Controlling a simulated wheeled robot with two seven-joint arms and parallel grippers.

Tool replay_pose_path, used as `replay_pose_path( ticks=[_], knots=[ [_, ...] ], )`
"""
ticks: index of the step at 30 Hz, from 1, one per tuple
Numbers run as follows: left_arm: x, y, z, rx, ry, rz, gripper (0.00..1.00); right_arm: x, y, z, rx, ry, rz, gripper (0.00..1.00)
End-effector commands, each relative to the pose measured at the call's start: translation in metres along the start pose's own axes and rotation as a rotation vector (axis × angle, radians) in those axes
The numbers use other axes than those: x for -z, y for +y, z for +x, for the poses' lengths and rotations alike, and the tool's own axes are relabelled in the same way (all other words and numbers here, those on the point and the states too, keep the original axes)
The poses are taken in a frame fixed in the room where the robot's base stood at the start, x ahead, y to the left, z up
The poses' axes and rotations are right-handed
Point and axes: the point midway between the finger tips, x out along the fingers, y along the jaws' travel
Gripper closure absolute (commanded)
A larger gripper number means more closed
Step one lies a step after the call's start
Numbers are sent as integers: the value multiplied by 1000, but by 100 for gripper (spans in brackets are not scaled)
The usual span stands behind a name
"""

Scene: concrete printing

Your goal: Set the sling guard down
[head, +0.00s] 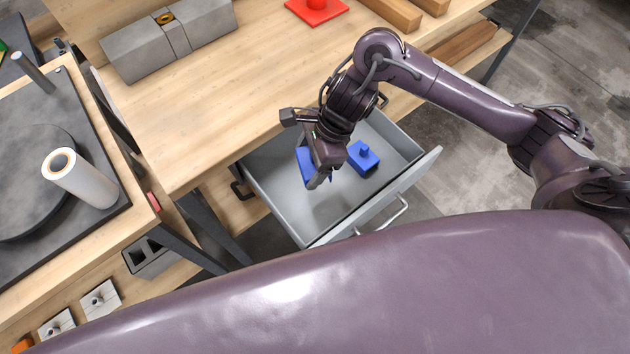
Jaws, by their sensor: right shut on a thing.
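My right gripper (319,180) is over the open grey drawer (281,194), pointing down and shut on a blue piece (304,157), which I take to be the sling guard. The gripper hides much of this piece, and I cannot tell whether it touches the drawer floor. A second blue piece (362,160), a block with a small knob on top, lies in the drawer just to the right of the gripper. My left gripper is not in view.
The drawer's front wall and handle (396,214) face me. On the wooden workbench (215,115) are a grey concrete block (150,52), a red knobbed piece (318,9) and wooden bars (392,12). The drawer's near floor is bare.

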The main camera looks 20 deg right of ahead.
Motion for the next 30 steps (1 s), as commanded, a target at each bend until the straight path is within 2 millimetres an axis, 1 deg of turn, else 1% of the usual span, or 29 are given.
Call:
replay_pose_path(
  ticks=[1, 3, 6, 10, 12, 17, 21, 24, 27, 30],
  knots=[
    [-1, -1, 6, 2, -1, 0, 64, 6, 2, 17, -7, -3, 6, 51],
    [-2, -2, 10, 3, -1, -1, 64, 13, 3, 34, -9, -3, 7, 51],
    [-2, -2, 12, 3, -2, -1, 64, 23, 3, 57, -8, -2, 5, 51],
    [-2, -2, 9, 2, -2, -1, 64, 33, 1, 78, -5, 1, 3, 51],
    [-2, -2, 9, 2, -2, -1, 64, 36, 0, 86, -3, 1, 2, 51],
    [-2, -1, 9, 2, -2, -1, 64, 40, 0, 98, -3, 0, 0, 51],
    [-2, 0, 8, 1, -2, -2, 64, 49, 1, 118, -4, -1, 4, 51],
    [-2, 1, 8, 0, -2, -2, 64, 53, 0, 129, -2, 0, 1, 51],
    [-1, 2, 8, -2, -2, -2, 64, 55, 0, 133, 0, 1, -1, 51],
    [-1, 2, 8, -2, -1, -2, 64, 55, -1, 133, 0, 0, -2, 51]
  ],
)
